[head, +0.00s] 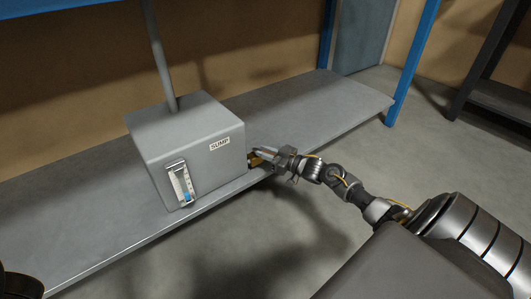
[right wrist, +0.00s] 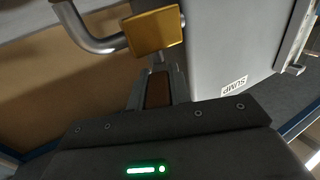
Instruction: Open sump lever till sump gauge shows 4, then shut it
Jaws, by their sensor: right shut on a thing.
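The sump is a grey box (head: 185,145) with a "SUMP" label (head: 220,143), standing on the grey shelf. Its gauge (head: 180,184) is an upright strip on the front face, with blue low in the tube; the numbers are too small to read. My left gripper is out of view.
The grey shelf (head: 310,110) is clear to the right of the box. A grey pipe (head: 158,55) rises from the box top. A bent metal pipe (right wrist: 90,35) runs near the lever. A blue post (head: 411,60) stands at the shelf's right end.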

